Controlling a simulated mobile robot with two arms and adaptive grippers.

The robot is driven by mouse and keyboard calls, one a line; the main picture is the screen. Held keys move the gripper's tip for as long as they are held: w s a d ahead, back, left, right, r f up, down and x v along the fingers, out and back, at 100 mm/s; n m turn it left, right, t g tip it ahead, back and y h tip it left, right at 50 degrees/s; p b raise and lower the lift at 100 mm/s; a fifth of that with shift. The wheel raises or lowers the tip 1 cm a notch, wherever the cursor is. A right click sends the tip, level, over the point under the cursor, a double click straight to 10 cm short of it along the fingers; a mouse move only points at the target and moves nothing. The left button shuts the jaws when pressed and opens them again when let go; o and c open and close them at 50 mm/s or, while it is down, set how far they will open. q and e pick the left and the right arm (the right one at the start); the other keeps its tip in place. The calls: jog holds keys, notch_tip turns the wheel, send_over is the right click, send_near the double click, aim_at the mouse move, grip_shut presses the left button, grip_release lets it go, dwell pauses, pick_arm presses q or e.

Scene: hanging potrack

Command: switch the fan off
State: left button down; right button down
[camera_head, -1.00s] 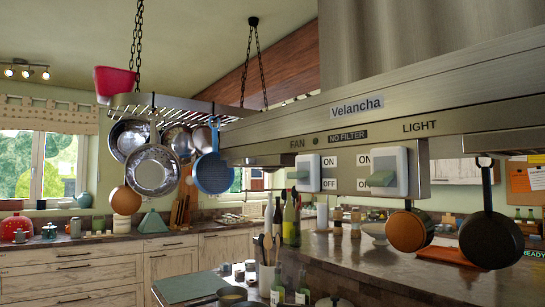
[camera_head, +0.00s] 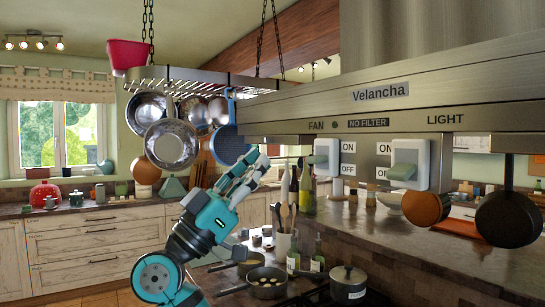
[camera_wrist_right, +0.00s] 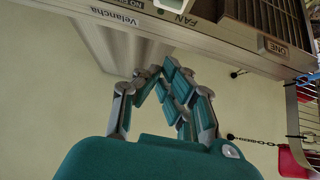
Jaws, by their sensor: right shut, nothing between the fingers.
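The range hood (camera_head: 430,110) carries a FAN label above the white fan switch (camera_head: 334,157) with its green rocker. ON and OFF labels sit to the switch's right. I cannot tell which way the rocker is set. A small green dot (camera_head: 335,125) shows by the FAN label. My right gripper (camera_head: 252,163) is shut and empty, raised left of the fan switch and apart from it in the picture. In the right wrist view its fingers (camera_wrist_right: 165,88) are drawn together below the tilted hood face (camera_wrist_right: 195,25). My left gripper is out of view.
The similar LIGHT switch (camera_head: 409,165) is to the right. Pans hang from the rack (camera_head: 190,80) and below the hood (camera_head: 508,219). Bottles (camera_head: 308,190) and a pot (camera_head: 347,283) stand below. Open air lies between my gripper and the fan switch.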

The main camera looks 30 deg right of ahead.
aim_at(320, 158)
jog(key=p+x, duration=0.5)
jog(key=x, duration=0.4)
jog(key=shift+t, duration=0.3)
jog(key=f, duration=0.1)
jog(key=d+f+p, duration=0.1)
jog(key=f+p, duration=0.1)
jog(key=f, duration=0.1)
jog(key=shift+w+d, duration=0.15)
jog(key=shift+d, duration=0.25)
